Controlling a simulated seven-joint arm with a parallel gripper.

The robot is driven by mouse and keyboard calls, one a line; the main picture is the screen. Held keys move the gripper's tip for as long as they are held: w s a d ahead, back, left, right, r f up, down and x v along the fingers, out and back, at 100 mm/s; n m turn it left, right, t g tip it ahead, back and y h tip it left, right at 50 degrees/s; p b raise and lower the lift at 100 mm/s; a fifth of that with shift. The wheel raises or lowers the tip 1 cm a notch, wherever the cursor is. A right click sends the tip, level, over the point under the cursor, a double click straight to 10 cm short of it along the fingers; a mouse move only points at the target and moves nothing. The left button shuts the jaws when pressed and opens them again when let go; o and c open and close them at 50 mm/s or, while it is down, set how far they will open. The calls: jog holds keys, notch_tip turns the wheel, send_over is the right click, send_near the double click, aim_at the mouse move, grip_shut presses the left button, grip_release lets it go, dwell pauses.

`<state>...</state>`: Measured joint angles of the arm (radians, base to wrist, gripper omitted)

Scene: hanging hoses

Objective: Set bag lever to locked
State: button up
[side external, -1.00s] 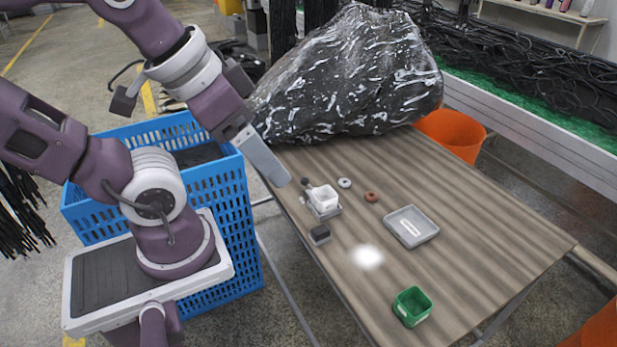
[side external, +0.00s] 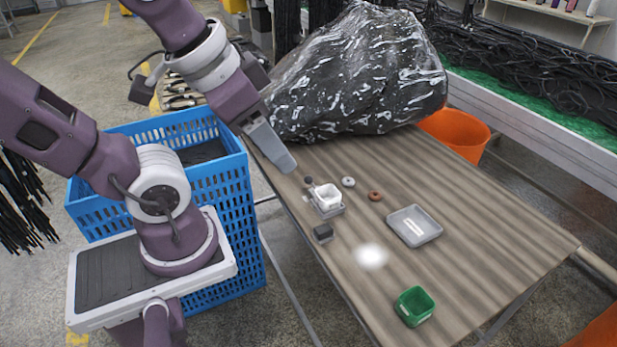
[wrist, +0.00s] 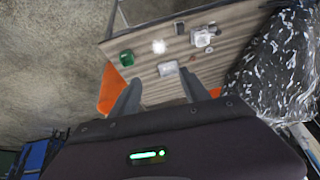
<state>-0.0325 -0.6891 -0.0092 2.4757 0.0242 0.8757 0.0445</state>
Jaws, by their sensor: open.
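A small white device (side external: 327,198) on a grey base sits near the table's left edge, with a dark round knob (side external: 308,181) on a short lever at its back left. It also shows in the wrist view (wrist: 202,38), where the lever's setting is too small to tell. My gripper (side external: 287,164) is above and behind the device in the side view, apart from it. In the wrist view my gripper's two fingers (wrist: 160,95) are spread with nothing between them. A large black bag (side external: 350,80) with white streaks lies at the table's far end.
A grey tray (side external: 414,226), a green bin (side external: 414,306), a dark block (side external: 323,233), a white ring (side external: 348,182) and a brown ring (side external: 375,196) stand on the table (side external: 480,240). A blue crate (side external: 225,205) is left, an orange bucket (side external: 456,133) behind.

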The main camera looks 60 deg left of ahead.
jog(key=w+a, duration=0.2)
jog(key=w, duration=0.1)
jog(key=w+a+f+m+g+y, duration=0.1)
jog(key=w+a, duration=0.1)
jog(key=w, duration=0.1)
jog(key=w+a+f+m, duration=0.1)
jog(key=w+a, duration=0.1)
jog(key=w, duration=0.1)
jog(key=shift+a+f+g+y, duration=0.1)
jog(key=shift+a+g+y, duration=0.2)
jog(key=shift+y, duration=0.1)
jog(key=shift+c, duration=0.2)
jog(key=m+g+h, duration=0.1)
jog(key=m+g, duration=0.1)
jog(key=m, duration=0.7)
send_over(309, 177)
jog(key=s+d+x, duration=0.1)
jog(key=x, duration=0.7)
jog(key=s+d+x, duration=0.1)
jog(key=s+x, duration=0.1)
jog(key=x, duration=0.6)
jog(key=s+d+f+x, duration=0.1)
jog(key=s+x, duration=0.1)
jog(key=x, duration=0.7)
jog(key=shift+f, duration=0.1)
jog(key=x, duration=0.5)
jog(key=shift+s+f, duration=0.1)
jog(key=shift+f, duration=0.75)
grip_shut()
